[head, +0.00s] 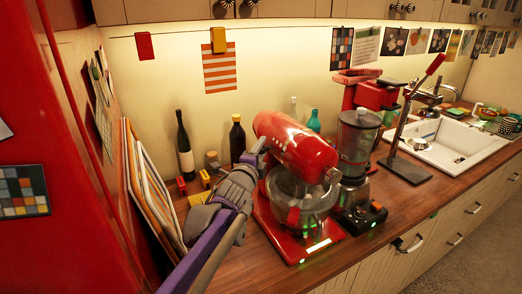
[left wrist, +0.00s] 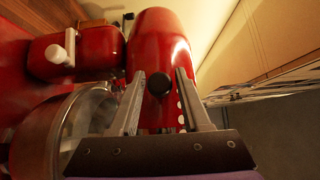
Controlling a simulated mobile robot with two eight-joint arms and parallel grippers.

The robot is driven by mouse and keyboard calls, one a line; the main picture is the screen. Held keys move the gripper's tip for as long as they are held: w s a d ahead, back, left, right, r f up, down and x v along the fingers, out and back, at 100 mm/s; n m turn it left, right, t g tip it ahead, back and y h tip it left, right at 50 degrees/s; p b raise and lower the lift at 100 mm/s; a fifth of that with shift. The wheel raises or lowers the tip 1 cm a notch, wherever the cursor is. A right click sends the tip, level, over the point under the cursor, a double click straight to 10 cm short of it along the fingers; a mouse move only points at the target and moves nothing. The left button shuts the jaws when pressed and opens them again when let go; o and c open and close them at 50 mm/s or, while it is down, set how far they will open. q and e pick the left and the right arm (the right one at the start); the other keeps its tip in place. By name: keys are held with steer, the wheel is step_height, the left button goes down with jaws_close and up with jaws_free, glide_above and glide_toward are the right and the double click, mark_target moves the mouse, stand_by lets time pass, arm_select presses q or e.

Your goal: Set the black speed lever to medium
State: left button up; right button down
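The red stand mixer (head: 295,142) stands on the wooden counter with a glass bowl (head: 300,195) under its head. In the left wrist view the mixer head (left wrist: 155,45) runs upward, red and shiny. A round black knob (left wrist: 160,84) on it, which looks like the end of the speed lever, shows between my left fingers; its setting cannot be read. My left gripper (head: 262,155) is at the near left side of the mixer head. In the left wrist view its two fingers (left wrist: 160,75) are apart, one on each side of the knob, with no clear contact. My right gripper is not in view.
A blender (head: 357,145) stands close to the mixer's right. A dark bottle (head: 184,145) and a brown bottle (head: 237,140) stand behind. Leaning boards (head: 150,185) are at the left. A sink (head: 445,145) lies farther right.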

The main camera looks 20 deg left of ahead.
arm_select(q)
jaws_close()
stand_by(1.1)
